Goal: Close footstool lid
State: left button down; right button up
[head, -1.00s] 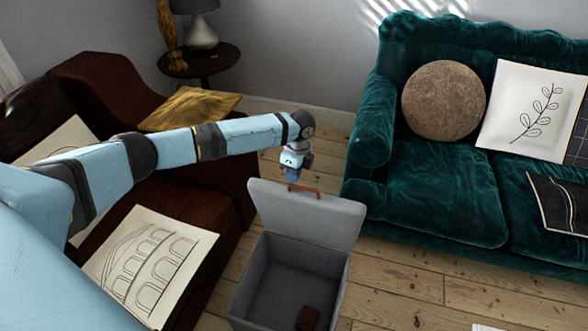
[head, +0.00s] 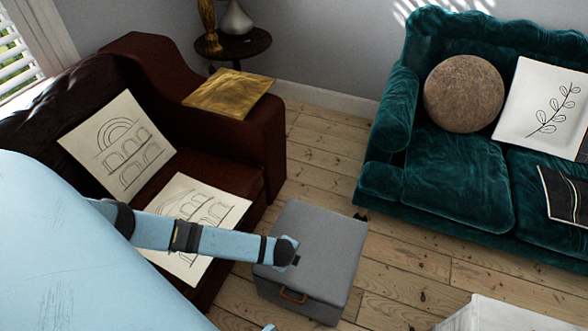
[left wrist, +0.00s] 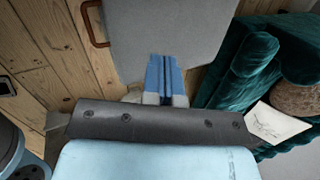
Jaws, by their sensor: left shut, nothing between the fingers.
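The grey footstool (head: 290,282) stands on the floorboards in the middle of the head view. Its grey lid (head: 325,238) lies flat over the box, and the inside no longer shows. The brown handle (head: 293,296) is at the near edge; it also shows in the left wrist view (left wrist: 93,22). My right gripper is not in view.
A dark red sofa (head: 240,135) with drawn-on pillows (head: 120,145) is at the left. A green sofa (head: 455,185) is at the right. A white piece of furniture (head: 500,315) is at the lower right. Bare floor (head: 400,270) lies between.

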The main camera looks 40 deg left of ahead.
pick_arm(q)
jog(key=s+d+f+b, duration=0.1)
jog(key=s+f+b, duration=0.3)
jog(key=f, duration=0.7)
jog(key=s+d+f+t+b, duration=0.1)
jog(key=s+f+b, duration=0.2)
jog(key=f+b, duration=0.3)
notch_tip(320, 180, down, 5)
jog(key=shift+s+t, duration=0.3)
jog(key=shift+s, duration=0.1)
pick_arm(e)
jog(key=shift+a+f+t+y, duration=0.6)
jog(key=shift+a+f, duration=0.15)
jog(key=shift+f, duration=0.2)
pick_arm(q)
jog(key=shift+a, duration=0.1)
jog(key=shift+r, duration=0.1)
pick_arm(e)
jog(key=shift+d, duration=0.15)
